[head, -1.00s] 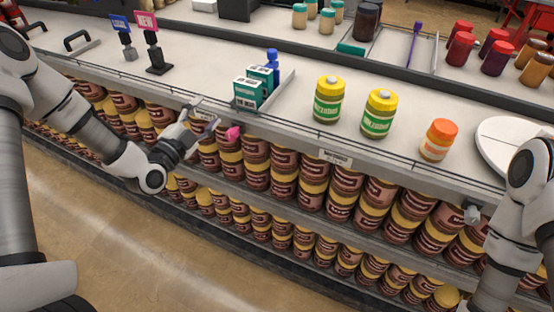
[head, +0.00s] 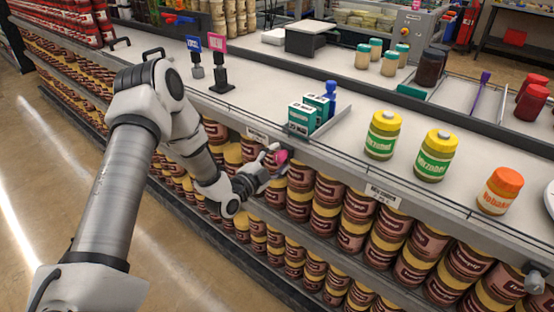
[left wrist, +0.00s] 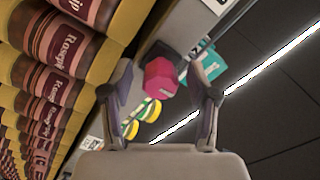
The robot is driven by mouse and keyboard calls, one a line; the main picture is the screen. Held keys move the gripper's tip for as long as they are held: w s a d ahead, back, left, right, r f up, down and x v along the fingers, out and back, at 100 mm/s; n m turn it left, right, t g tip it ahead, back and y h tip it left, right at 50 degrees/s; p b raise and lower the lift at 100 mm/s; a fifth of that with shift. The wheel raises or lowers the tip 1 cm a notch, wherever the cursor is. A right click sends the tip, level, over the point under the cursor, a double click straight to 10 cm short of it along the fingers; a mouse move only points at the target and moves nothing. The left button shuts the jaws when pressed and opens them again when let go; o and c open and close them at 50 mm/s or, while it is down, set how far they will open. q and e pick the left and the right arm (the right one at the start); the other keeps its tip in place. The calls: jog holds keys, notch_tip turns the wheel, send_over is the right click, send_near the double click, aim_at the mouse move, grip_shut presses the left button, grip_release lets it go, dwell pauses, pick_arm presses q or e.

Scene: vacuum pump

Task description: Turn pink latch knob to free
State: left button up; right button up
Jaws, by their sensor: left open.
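The pink latch knob (head: 281,156) sits on the front edge of the shelf top, below the teal boxes. In the left wrist view the faceted pink knob (left wrist: 160,77) shows between the fingers, just ahead of them. My left gripper (head: 268,160) is open at the knob, with its fingers on either side; I cannot tell whether they touch it. The left gripper also shows in the left wrist view (left wrist: 165,85).
Teal boxes (head: 302,118) and a blue bottle (head: 330,92) stand on the counter (head: 260,98) above the knob. Yellow-lidded jars (head: 383,135) stand to the right. Brown jars (head: 327,190) fill the shelves under the counter, close to my left gripper.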

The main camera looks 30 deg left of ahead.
pick_arm(q)
jog(key=shift+s+d+r, duration=0.1)
jog(key=shift+c, duration=0.7)
grip_shut()
